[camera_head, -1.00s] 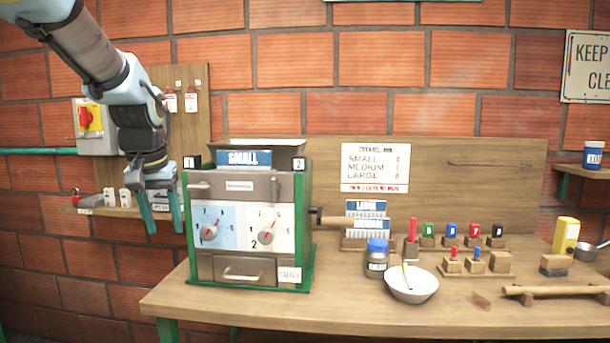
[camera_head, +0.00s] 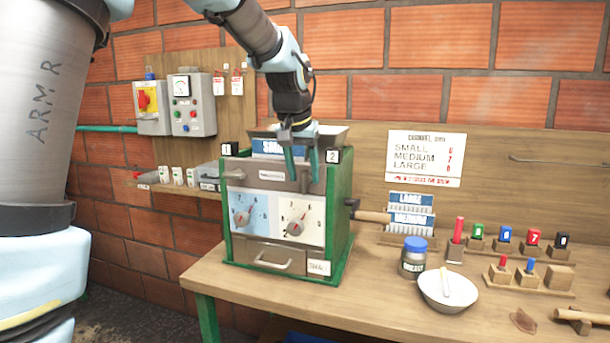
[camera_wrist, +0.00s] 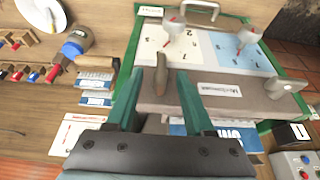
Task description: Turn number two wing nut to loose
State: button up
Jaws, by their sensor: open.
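The grey-and-green pulper (camera_head: 275,215) stands on the bench, with black labels "1" (camera_head: 227,149) and "2" (camera_head: 333,156) on its top corners. The number two wing nut (camera_head: 305,181), a narrow grey upright piece, is at the top right of its front plate. The number one wing nut (camera_head: 234,174) is at the left and points sideways; it also shows in the wrist view (camera_wrist: 286,87). My gripper (camera_head: 302,171) is open, pointing down at the number two wing nut. In the wrist view the nut (camera_wrist: 158,75) appears between the fingers; I cannot tell if they touch it.
A hopper (camera_head: 330,132) and a blue "SMALL" plate (camera_head: 280,148) are close behind my gripper. A crank handle (camera_head: 373,216) sticks out at the pulper's right. A jar (camera_head: 413,258) and white bowl (camera_head: 448,291) stand on the bench. Switch boxes (camera_head: 192,104) are at left.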

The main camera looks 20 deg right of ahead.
jog(key=shift+x, duration=1.15)
grip_shut()
